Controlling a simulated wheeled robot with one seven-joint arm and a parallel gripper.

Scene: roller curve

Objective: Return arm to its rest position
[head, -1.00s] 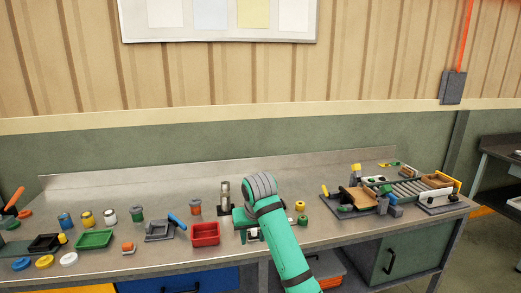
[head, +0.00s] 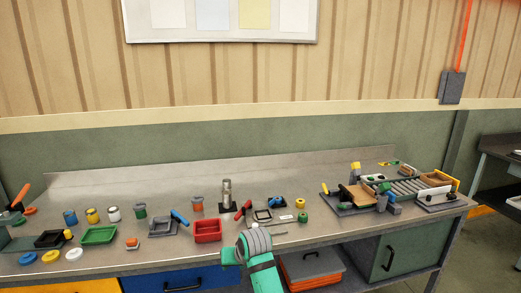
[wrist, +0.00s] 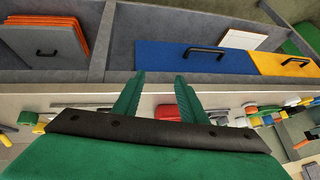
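My green arm (head: 260,265) shows at the bottom middle of the head view, in front of the bench's front edge. Its gripper is mostly hidden there behind the arm. In the wrist view my gripper (wrist: 158,82) has two green fingers standing apart, with nothing held between them. Beyond the fingers are the bench front, with a blue drawer (wrist: 185,58).
The metal bench (head: 330,222) carries a red bin (head: 207,231), green tray (head: 99,235), black-based metal cylinder (head: 227,194) and a roller conveyor (head: 412,187) at right. A green cabinet door (head: 400,252) is below. Several small jars and tools stand around.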

